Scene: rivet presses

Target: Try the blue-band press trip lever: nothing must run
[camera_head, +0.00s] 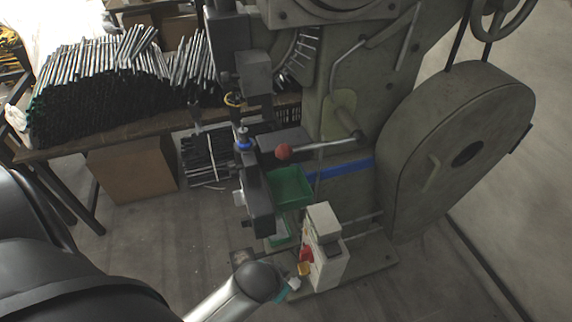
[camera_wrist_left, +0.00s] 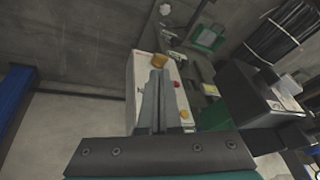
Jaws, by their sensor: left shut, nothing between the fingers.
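The press with the blue band (camera_head: 345,169) stands right of centre in the head view. Its trip lever (camera_head: 325,145) ends in a red ball knob (camera_head: 284,151) and sticks out left above a green tray (camera_head: 290,187). A pale control box (camera_head: 327,262) with red and yellow controls stands low at the press's front; it also shows in the left wrist view (camera_wrist_left: 145,70). My left gripper (camera_wrist_left: 158,76) is shut and empty, its fingertips over the box face beside an orange knob (camera_wrist_left: 158,61); I cannot tell whether they touch. It is away from the lever. My right gripper is out of view.
A bench (camera_head: 100,138) heaped with metal rods stands at the left, with a cardboard box (camera_head: 131,168) below it. A large rounded guard (camera_head: 465,145) covers the press's right side. Bare floor lies at the far right.

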